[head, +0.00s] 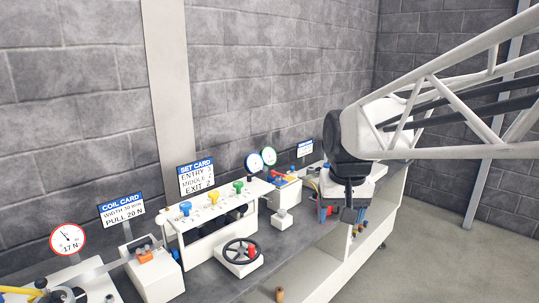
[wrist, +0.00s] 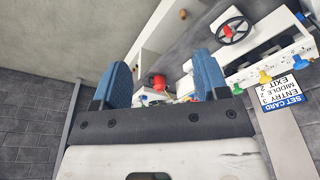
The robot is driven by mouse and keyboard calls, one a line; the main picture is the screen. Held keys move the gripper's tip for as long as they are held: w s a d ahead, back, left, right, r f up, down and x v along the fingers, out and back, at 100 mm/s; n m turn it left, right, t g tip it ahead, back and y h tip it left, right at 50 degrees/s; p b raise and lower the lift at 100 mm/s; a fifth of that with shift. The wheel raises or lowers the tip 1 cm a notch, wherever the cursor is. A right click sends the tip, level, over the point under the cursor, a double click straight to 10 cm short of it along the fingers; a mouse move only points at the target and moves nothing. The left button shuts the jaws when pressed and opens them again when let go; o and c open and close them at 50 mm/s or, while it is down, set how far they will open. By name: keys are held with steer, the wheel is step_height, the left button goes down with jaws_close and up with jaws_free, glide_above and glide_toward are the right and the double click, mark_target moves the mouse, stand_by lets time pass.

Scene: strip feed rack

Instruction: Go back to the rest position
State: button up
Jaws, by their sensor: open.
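My gripper (head: 349,207) hangs at the right of the head view, over or in front of the right end of the bench. In the wrist view my gripper (wrist: 160,76) shows two blue fingers spread wide apart, with nothing held between them. A red knob (wrist: 158,82) on the bench equipment shows beyond the gap, apart from the fingers. My arm hides part of the right end of the bench. No marker of a rest position shows.
The bench carries a dial gauge (head: 67,239), a coil card (head: 122,211), a set card (head: 196,177), a roller unit with blue, yellow and green knobs (head: 213,199), and a black handwheel (head: 240,251). A block wall stands behind. Floor (head: 425,255) at right is clear.

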steer(key=s+d+f, duration=0.2)
steer(key=s+f, duration=0.2)
steer(key=s, duration=0.5)
steer(key=s+d+f, duration=0.2)
steer(key=s+f, duration=0.2)
steer(key=s, duration=0.5)
steer(key=shift+s+f+t, duration=0.2)
steer(key=shift+f+t, duration=0.1)
